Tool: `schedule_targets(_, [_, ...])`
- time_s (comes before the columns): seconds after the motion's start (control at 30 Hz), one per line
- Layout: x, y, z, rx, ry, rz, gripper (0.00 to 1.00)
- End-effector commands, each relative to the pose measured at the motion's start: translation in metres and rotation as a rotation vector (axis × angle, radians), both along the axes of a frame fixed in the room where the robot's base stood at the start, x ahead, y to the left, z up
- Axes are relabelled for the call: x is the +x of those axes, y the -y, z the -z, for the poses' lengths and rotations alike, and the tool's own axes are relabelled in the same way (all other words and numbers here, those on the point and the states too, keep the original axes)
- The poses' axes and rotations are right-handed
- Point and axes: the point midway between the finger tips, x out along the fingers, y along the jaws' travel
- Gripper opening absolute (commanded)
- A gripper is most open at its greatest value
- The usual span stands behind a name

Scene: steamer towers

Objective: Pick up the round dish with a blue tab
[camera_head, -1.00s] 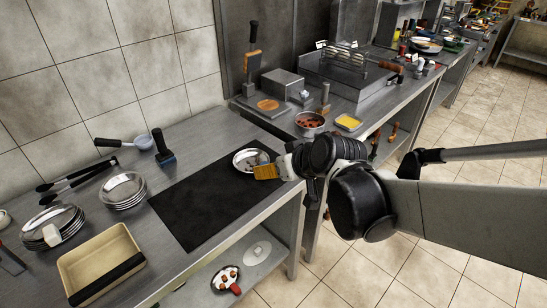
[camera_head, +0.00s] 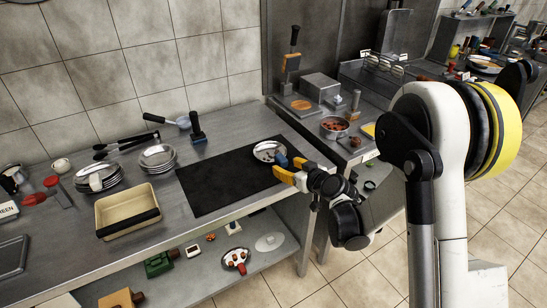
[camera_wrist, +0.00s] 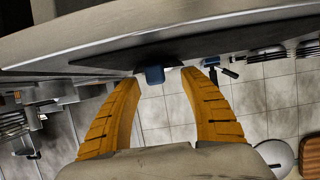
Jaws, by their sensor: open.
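The round dish (camera_head: 266,152) is shallow and silver. It lies near the right end of a black mat on the steel counter. Its blue tab (camera_head: 281,159) points toward my gripper (camera_head: 289,169). My gripper is open, with its yellow fingers close to the tab at the dish's right side. In the wrist view the blue tab (camera_wrist: 154,75) shows in the gap between the two spread fingers (camera_wrist: 165,78). I cannot tell from this whether the fingers are level with it or touching it. Most of the dish is hard to make out there.
The black mat (camera_head: 225,183) is otherwise clear. A beige tray (camera_head: 127,212), plate stacks (camera_head: 157,157) and a standing blue-handled tool (camera_head: 196,128) are to the left. A bowl of red food (camera_head: 334,127) is on the right-hand counter. A lower shelf holds several items.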

Motion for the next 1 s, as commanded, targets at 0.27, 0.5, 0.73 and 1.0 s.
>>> schedule_targets(0.27, [0.031, -0.015, 0.015, 0.000, -0.001, -0.001, 0.52])
schedule_targets(0.5, [0.056, -0.028, 0.022, 0.000, 0.000, -0.001, 0.52])
schedule_targets(0.73, [0.057, -0.029, 0.021, 0.000, 0.000, 0.000, 0.52])
schedule_targets(1.0, [0.057, -0.029, 0.021, 0.000, 0.000, 0.000, 0.00])
